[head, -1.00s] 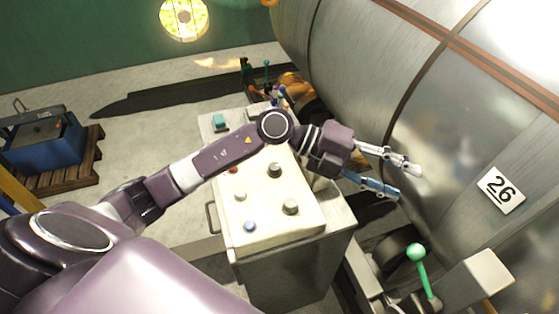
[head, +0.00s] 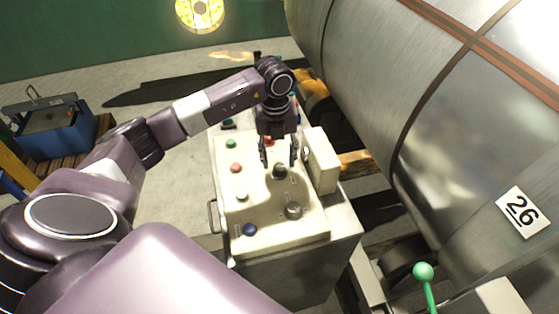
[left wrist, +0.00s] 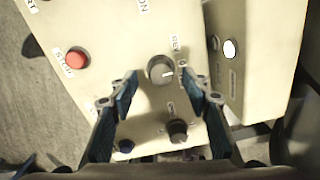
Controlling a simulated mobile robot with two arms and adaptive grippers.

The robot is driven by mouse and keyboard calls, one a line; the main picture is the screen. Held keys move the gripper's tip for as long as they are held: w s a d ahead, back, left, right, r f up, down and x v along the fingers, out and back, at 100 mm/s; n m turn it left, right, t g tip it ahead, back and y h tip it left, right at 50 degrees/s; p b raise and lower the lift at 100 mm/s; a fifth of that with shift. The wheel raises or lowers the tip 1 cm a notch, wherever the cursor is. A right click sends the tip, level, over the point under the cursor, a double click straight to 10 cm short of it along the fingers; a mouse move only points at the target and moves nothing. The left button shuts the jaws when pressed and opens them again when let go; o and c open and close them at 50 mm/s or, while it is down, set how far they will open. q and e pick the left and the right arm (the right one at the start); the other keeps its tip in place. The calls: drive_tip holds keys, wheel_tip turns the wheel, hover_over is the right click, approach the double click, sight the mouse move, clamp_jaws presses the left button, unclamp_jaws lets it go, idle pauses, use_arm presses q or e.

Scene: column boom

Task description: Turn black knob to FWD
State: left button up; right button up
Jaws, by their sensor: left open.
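A dark grey-black knob (head: 280,172) stands on the sloping cream panel (head: 262,210). A second dark knob (head: 294,211) sits nearer the front, also in the left wrist view (left wrist: 177,131). My left gripper (head: 278,162) is open, pointing down over the first knob, with its fingers apart on either side. I cannot tell whether they touch it. My right gripper is not in view.
Red (head: 236,167), green (head: 231,143), white (head: 242,196) and blue (head: 249,229) buttons lie left of the knobs. An upright cream box (head: 320,160) stands close on the right. A large metal cylinder (head: 450,140) fills the right side.

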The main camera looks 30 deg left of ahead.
use_arm(q)
drive_tip(key=shift+d+f, duration=0.1)
drive_tip(key=shift+f, duration=1.1)
drive_tip(key=c, duration=1.2)
drive_tip(key=shift+o, duration=0.2)
drive_tip(key=shift+w+f+m+b, duration=0.15)
drive_tip(key=shift+m+b, duration=1.3)
drive_tip(key=shift+m, duration=0.35)
drive_tip(key=m+b, duration=0.2)
drive_tip(key=m, duration=0.1)
drive_tip(key=shift+m+b, duration=0.75)
drive_tip(key=shift+m, duration=0.45)
drive_tip(key=shift+r, duration=0.2)
